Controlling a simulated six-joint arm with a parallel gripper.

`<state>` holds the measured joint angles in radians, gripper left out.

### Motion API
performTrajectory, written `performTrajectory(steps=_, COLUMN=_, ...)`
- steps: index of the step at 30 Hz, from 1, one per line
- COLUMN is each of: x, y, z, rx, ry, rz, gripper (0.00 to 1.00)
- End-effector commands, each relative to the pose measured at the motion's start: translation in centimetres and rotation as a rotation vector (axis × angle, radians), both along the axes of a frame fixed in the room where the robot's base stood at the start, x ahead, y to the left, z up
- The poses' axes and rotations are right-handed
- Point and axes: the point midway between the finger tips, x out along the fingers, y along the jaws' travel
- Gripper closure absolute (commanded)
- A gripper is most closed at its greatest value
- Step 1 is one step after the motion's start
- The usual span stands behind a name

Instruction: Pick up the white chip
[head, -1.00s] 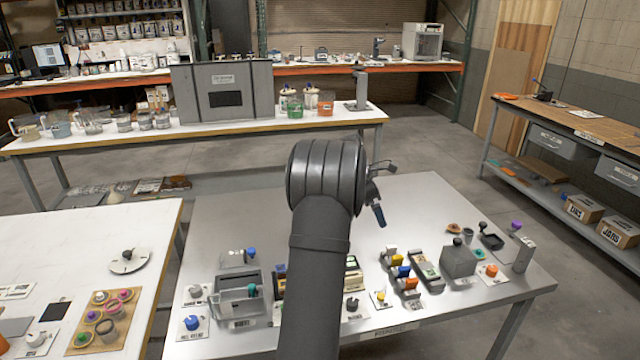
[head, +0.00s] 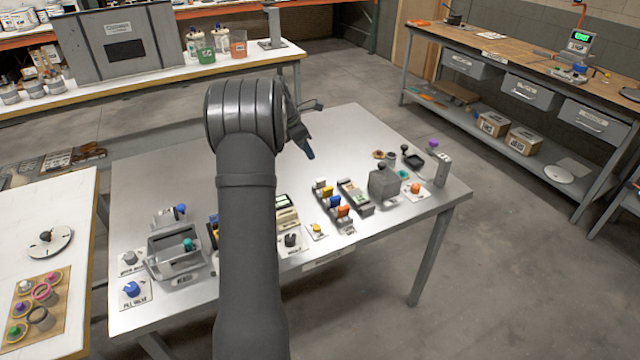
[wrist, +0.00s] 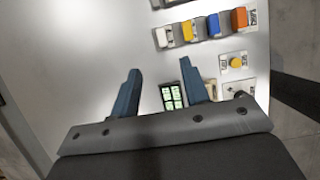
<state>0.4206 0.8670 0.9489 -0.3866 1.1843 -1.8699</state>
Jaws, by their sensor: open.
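The white chip (head: 320,183) stands at the far end of a small rack on the metal table, in a row with a yellow chip (head: 327,191), a blue chip (head: 335,200) and an orange chip (head: 343,211). In the wrist view the white chip (wrist: 165,36) is at the left end of that row, beyond my fingertips. My gripper (wrist: 160,68) is open with nothing between its blue fingers. In the head view my gripper (head: 306,142) is raised above the table, apart from the chip and partly hidden by my arm.
A second rack (head: 354,197) stands right of the chips, then a grey box (head: 384,184). A device with a green display (head: 285,208) is to the left, and it shows between my fingers in the wrist view (wrist: 172,96). A grey bin (head: 175,255) is further left. The table's back is clear.

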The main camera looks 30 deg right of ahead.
Motion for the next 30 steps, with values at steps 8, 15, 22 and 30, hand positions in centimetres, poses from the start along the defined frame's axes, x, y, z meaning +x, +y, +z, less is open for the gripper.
performTrajectory(steps=8, x=-0.1, y=-2.4, z=-6.0, rx=0.002, ry=0.005, rz=-0.002, gripper=0.58)
performTrajectory(steps=15, x=-0.1, y=-3.7, z=-8.9, rx=0.0, ry=0.002, rz=-0.001, gripper=0.58)
performTrajectory(steps=22, x=-0.1, y=-4.0, z=-10.2, rx=0.001, ry=0.002, rz=-0.001, gripper=0.58)
performTrajectory(steps=30, x=-0.3, y=-5.1, z=-13.9, rx=0.001, ry=0.001, rz=-0.002, gripper=0.58)
